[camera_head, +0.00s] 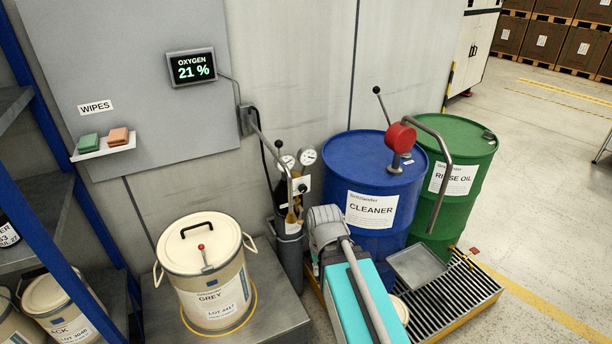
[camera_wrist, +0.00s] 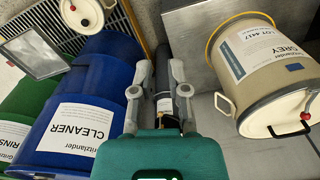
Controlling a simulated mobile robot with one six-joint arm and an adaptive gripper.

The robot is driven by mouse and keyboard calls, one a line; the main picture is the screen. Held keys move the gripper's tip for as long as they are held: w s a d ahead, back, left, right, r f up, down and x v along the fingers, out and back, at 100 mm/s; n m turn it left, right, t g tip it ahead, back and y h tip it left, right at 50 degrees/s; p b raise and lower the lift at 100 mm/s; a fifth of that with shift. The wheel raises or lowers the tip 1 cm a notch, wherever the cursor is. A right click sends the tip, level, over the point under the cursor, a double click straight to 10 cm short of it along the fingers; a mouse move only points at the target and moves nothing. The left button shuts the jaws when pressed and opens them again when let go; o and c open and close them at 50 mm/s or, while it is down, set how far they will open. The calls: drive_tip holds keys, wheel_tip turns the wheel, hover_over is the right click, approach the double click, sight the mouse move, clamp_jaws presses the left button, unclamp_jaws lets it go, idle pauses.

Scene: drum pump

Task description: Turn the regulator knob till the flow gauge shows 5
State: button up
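The dark cylinder (camera_head: 267,190) stands against the wall with a brass regulator (camera_head: 293,217) at its top. Two round white gauges, a left one (camera_head: 288,162) and a right one (camera_head: 308,157), sit on it; their readings are too small to make out. A small dark green knob (camera_head: 301,189) shows below the gauges. In the wrist view, my gripper (camera_wrist: 159,82) is open, its two grey fingers apart. The cylinder (camera_wrist: 162,72) shows between and beyond them. The gauges and knob are not visible there; my teal gripper body covers the lower middle.
The blue CLEANER drum (camera_head: 370,180) with its red-headed pump (camera_head: 400,138) stands to the right, before the green RINSE OIL drum (camera_head: 462,165). The GREY pail (camera_head: 215,290) stands left on a metal platform (camera_head: 275,315). An oxygen display (camera_head: 191,67) reads 21 %.

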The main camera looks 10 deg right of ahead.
drive_tip(key=shift+o, duration=1.1)
drive_tip(key=shift+w+a+f, duration=0.15)
drive_tip(key=shift+w+f, duration=0.1)
drive_tip(key=shift+f, duration=0.1)
drive_tip(key=o, duration=0.4)
drive_tip(key=w+f+b, duration=0.1)
drive_tip(key=w+a+m+t+y+b, duration=0.1)
drive_tip(key=shift+a+f+b, duration=0.15)
drive_tip(key=shift+f+b, duration=0.15)
drive_tip(key=shift+f, duration=0.1)
drive_tip(key=shift+o, duration=0.3)
drive_tip(key=w+a+f+m+t+y+b, duration=0.2)
drive_tip(key=w+m+b, duration=0.1)
drive_tip(key=w+b, duration=0.1)
drive_tip(key=shift+w+a+f+m+y, duration=0.25)
drive_tip(key=shift+w+f+m+y, duration=0.1)
drive_tip(key=shift+w+m+y, duration=0.1)
drive_tip(key=m+t+b, duration=1.4)
drive_tip(key=m+b, duration=0.1)
drive_tip(key=m, duration=1.2)
approach(304, 190)
drive_tip(key=a+v, duration=0.1)
drive_tip(key=v, duration=0.3)
drive_tip(key=shift+d+f, duration=0.25)
drive_tip(key=shift+d, duration=0.05)
drive_tip(key=shift+w, duration=0.15)
drive_tip(key=x, duration=1.3)
drive_tip(key=shift+w+r, duration=0.2)
drive_tip(key=shift+w, duration=0.2)
